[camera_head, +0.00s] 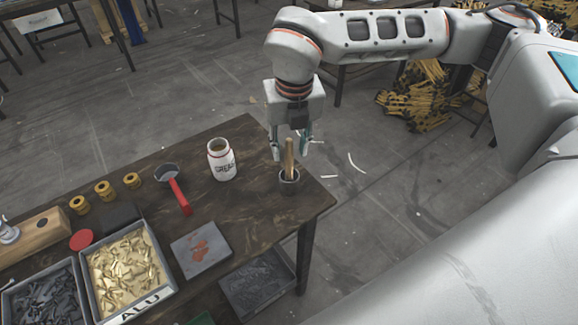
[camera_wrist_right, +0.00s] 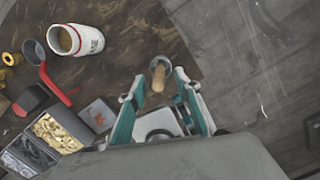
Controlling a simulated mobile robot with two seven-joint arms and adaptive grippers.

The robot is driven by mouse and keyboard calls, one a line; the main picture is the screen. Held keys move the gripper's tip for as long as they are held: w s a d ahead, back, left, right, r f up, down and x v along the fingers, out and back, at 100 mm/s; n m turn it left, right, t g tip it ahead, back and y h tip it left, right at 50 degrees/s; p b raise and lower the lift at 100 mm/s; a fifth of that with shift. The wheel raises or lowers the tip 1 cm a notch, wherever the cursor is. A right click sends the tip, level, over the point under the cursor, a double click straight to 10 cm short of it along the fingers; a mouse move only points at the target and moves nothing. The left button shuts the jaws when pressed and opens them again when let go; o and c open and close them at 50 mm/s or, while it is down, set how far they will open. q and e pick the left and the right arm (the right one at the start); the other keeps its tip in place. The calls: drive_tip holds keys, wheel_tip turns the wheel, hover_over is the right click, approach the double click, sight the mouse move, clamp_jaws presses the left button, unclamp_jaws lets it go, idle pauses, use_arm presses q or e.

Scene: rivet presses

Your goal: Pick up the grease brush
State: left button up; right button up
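The grease brush (camera_head: 289,160) stands nearly upright, wooden handle up, in a small dark cup (camera_head: 289,187) near the right corner of the table. Its lower end is hidden in the cup. My right gripper (camera_head: 290,151) points down over it, with one finger on each side of the handle. In the right wrist view the fingers are spread, and the handle (camera_wrist_right: 159,80) shows between their tips with gaps beside it. The white grease jar (camera_head: 222,160) stands to the left of the cup. My left gripper is not in view.
A red-handled tool (camera_head: 178,190) lies left of the jar. A grey plate (camera_head: 201,250), a bin of brass-coloured pieces (camera_head: 125,265) and yellow rings (camera_head: 105,190) are further left on the table. Bare tabletop lies around the cup; the table edge is close on its right.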

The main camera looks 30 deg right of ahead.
sight(289, 166)
drive_tip(key=shift+w+f, duration=0.25)
drive_tip(key=shift+f, duration=1.05)
clamp_jaws()
drive_tip(key=shift+r, duration=0.1)
